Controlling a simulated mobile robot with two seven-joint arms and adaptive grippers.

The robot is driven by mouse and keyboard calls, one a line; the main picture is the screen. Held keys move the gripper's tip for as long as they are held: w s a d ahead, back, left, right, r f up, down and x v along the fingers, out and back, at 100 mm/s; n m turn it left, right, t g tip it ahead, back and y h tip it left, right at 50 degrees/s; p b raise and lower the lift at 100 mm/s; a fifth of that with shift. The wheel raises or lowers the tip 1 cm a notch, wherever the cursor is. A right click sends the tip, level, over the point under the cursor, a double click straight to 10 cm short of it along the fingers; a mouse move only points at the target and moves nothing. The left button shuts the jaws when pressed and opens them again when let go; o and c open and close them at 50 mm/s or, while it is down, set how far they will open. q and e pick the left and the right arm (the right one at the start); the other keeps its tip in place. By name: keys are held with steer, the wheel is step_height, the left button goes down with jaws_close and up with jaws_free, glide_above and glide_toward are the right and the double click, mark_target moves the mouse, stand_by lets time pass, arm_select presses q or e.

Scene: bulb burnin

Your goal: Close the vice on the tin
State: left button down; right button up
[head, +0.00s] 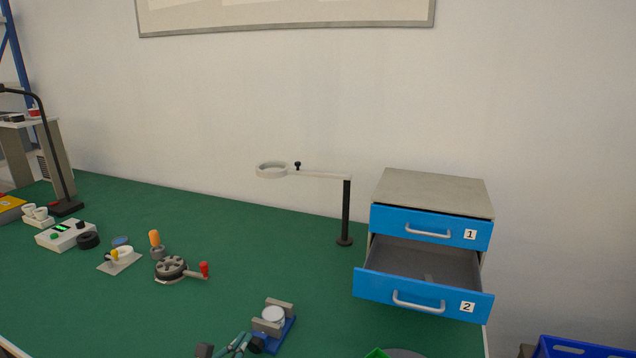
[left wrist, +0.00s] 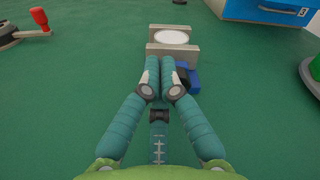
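The vice (head: 285,333) has a blue base and two grey jaws and stands near the front of the green bench. A round tin (head: 273,314) with a pale top sits between the jaws. In the left wrist view the tin (left wrist: 172,37) lies between the far jaw and the near jaw (left wrist: 183,54). My left gripper (head: 241,343) is at the vice's near left side. In the left wrist view its fingers (left wrist: 160,66) are together just before the near jaw, with nothing visible between them. A dark part of the vice (left wrist: 184,76) shows beside them. My right gripper is out of view.
A drawer unit (head: 433,190) stands at the right, its lower drawer (head: 423,296) pulled out. A lamp-like ring stand (head: 346,210) is behind the vice. A crank device (head: 171,268) with a red handle is to the left. A green-edged object (left wrist: 312,72) lies right of the vice.

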arm_select(q)
steer(key=shift+s+d+f+h, duration=0.2)
steer(key=shift+d+f+h, duration=0.1)
steer(key=shift+d, duration=0.05)
steer(key=shift+a+r+p, duration=0.15)
steer(key=shift+r+p, duration=0.15)
steer(key=shift+r+v, duration=0.15)
steer(key=shift+v, duration=1.3)
steer(key=shift+r+v, duration=0.15)
steer(key=shift+v, duration=1.3)
steer(key=shift+a, duration=0.15)
